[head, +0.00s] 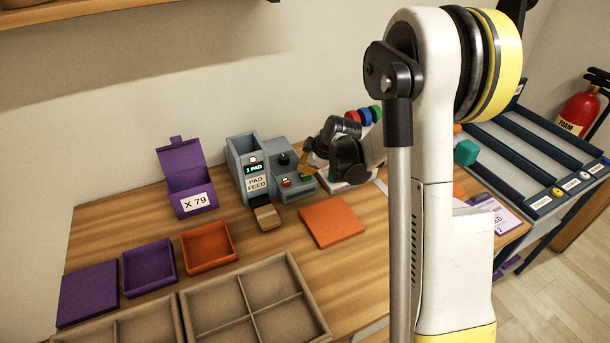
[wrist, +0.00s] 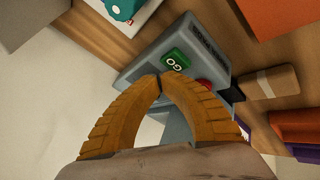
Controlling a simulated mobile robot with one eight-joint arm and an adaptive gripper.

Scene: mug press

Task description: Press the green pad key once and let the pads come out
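The blue-grey pad feed machine (head: 240,157) stands on the wooden table against the wall. Its small lit display (head: 253,167) reads a number, perhaps 3, and "PAD". The green key, marked GO (wrist: 175,60), is on its low sloped panel (wrist: 140,67), beside a red key (head: 287,182) that the fingers partly hide in the wrist view. My gripper (wrist: 160,82) has its orange fingers shut with tips together, empty, right by the green key's edge. I cannot tell whether they touch it. A tan block-like piece (head: 266,216) lies at the machine's front; it also shows in the wrist view (wrist: 268,82).
A purple box labelled X 79 (head: 193,203) stands left of the machine. An orange mat (head: 332,222), an orange tray (head: 232,241), a purple tray (head: 124,272) and a divided tan tray (head: 184,318) lie in front. A teal block (head: 466,152) is at right. My arm covers part of the table.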

